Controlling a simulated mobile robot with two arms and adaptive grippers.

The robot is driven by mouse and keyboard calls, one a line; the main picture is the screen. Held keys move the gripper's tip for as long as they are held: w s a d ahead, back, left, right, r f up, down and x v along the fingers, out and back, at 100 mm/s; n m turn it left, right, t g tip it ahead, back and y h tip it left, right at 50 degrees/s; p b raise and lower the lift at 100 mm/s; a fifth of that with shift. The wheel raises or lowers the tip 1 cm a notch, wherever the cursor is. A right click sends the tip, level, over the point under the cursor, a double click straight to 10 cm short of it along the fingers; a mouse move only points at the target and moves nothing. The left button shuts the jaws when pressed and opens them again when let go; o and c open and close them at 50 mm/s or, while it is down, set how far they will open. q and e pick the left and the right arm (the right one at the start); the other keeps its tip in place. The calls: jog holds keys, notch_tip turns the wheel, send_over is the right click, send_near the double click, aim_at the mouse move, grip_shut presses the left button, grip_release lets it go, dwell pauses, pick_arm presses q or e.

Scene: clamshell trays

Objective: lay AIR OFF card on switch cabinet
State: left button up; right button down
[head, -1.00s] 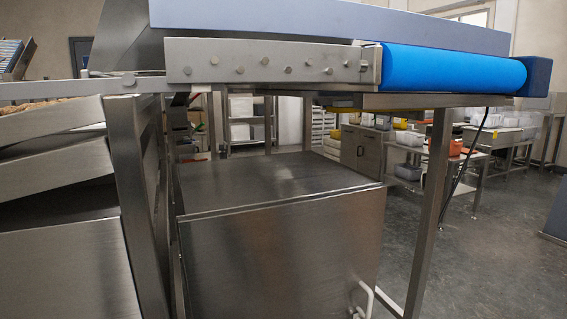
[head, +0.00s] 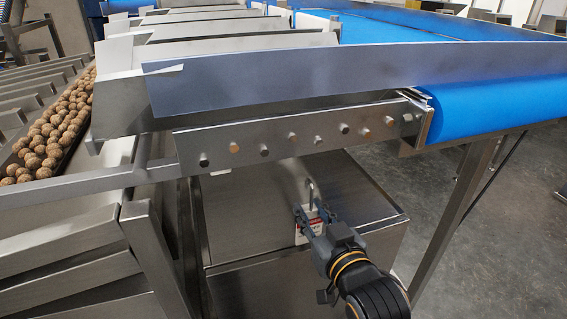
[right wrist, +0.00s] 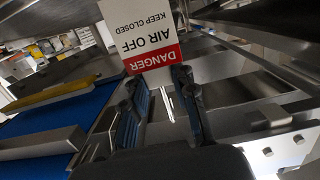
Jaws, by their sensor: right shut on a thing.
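The AIR OFF card (head: 309,232) is white with a red DANGER band. In the right wrist view the card (right wrist: 140,30) is upside down, with its lettering readable beyond my fingertips. My right gripper (head: 314,213) is shut on the card; it also shows in the right wrist view (right wrist: 158,82). The steel switch cabinet (head: 240,220) stands under the conveyor end. In the head view the card and gripper are over the cabinet's top; I cannot tell whether the card touches it. My left gripper is not in view.
A chute with brown round items (head: 55,125) is at the left. Open floor lies at the right.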

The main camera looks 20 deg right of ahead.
jog(key=shift+w+r, duration=0.25)
jog(key=shift+r, duration=0.2)
jog(key=w+f+p, duration=0.1)
jog(key=w+p, duration=0.1)
jog(key=w, duration=0.4)
jog(key=w+f+p, duration=0.1)
jog(key=w, duration=0.4)
jog(key=w+f+p, duration=0.1)
jog(key=w+p, duration=0.1)
jog(key=w, duration=0.4)
jog(key=shift+w+a+f+p, duration=0.2)
jog(key=shift+w+a+p, duration=0.1)
jog(key=shift+p, duration=0.05)
jog(key=shift+f, duration=0.1)
jog(key=shift+f, duration=0.1)
jog(key=c, duration=1.1)
grip_release()
